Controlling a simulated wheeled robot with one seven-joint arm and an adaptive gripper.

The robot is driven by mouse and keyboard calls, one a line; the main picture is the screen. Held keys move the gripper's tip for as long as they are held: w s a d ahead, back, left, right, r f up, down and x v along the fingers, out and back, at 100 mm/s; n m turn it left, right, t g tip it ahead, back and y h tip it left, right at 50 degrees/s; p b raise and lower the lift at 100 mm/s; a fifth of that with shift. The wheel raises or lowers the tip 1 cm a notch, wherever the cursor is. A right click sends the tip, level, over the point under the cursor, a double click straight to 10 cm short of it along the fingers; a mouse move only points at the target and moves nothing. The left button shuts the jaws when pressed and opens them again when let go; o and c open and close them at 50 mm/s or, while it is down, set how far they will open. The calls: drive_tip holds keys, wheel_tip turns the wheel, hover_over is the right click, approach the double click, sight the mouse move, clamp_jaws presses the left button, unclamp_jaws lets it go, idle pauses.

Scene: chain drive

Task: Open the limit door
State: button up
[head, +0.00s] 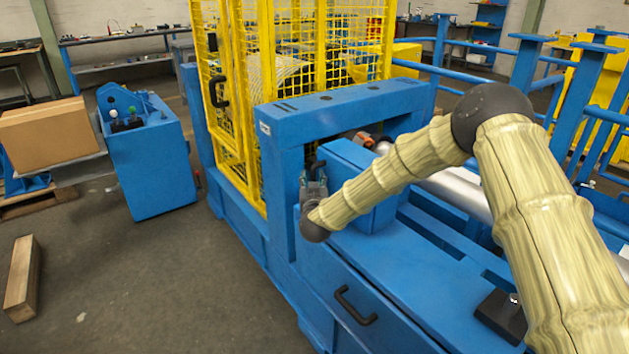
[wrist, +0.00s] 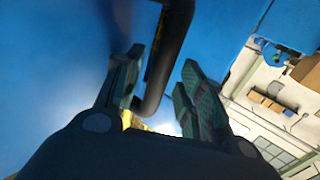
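A blue panel (head: 364,158) under the blue frame stands beside my gripper and seems to be the limit door; its edges are partly hidden by my arm. A black bar handle (head: 317,167) shows just above my gripper (head: 314,187). In the wrist view the dark handle (wrist: 165,55) runs down between the two fingertips of my gripper (wrist: 158,75) and bends toward the lower left. The fingers are apart, one on each side of the handle. I cannot tell whether either finger touches it. Blue surface (wrist: 50,60) fills the left of this view.
A yellow mesh cage (head: 245,90) with its own black handle (head: 218,92) rises behind the blue frame (head: 345,106). A black handle (head: 355,306) is on the front panel below. A blue cabinet (head: 152,165) and cardboard box (head: 48,135) stand left. Floor between is clear.

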drive_tip(key=shift+w+d, duration=0.15)
drive_tip(key=shift+w, duration=0.2)
drive_tip(key=shift+c, duration=0.3)
clamp_jaws()
